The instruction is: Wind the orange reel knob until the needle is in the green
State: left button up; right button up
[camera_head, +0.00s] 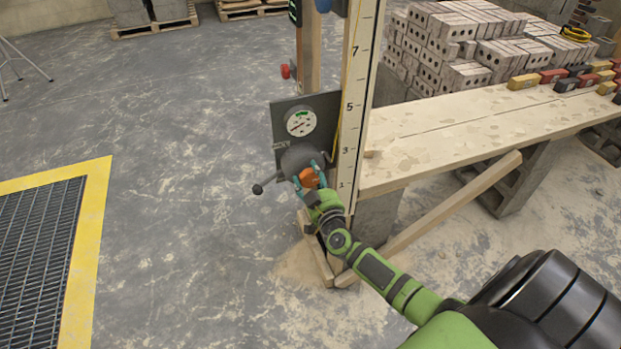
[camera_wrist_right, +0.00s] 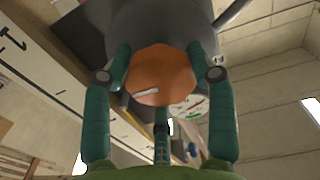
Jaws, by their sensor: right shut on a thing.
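The orange reel knob (camera_head: 309,178) sits on the front of a dark grey round reel (camera_head: 298,158) on a dark panel beside the numbered post. My right gripper (camera_head: 313,182) is shut on the knob, its teal fingers on either side of it. In the right wrist view the orange knob (camera_wrist_right: 160,75) fills the space between the two fingers, with a pale mark on its face. A round white gauge (camera_head: 300,121) with a green band is mounted above the reel. Its needle is too small to read surely. My left gripper is not in view.
A crank arm with a dark ball (camera_head: 258,189) sticks out left of the reel. A wooden plank bench (camera_head: 450,130) stands right of the numbered post (camera_head: 352,110), with a slanting brace below. A yellow-edged floor grate (camera_head: 40,250) lies left; the floor between is clear.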

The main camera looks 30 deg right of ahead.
jog(key=shift+m, duration=0.3)
jog(key=shift+m, duration=0.9)
jog(key=m, duration=0.2)
jog(key=shift+m, duration=0.4)
jog(key=m, duration=0.5)
jog(key=shift+a+f, duration=0.1)
jog(key=m+b, duration=0.1)
jog(key=m, duration=0.4)
jog(key=shift+m, duration=0.4)
jog(key=m+b, duration=0.1)
jog(key=m, duration=0.4)
jog(key=shift+m, duration=0.3)
jog(key=o, duration=1.2)
jog(key=shift+c, duration=0.2)
jog(key=shift+w, duration=0.1)
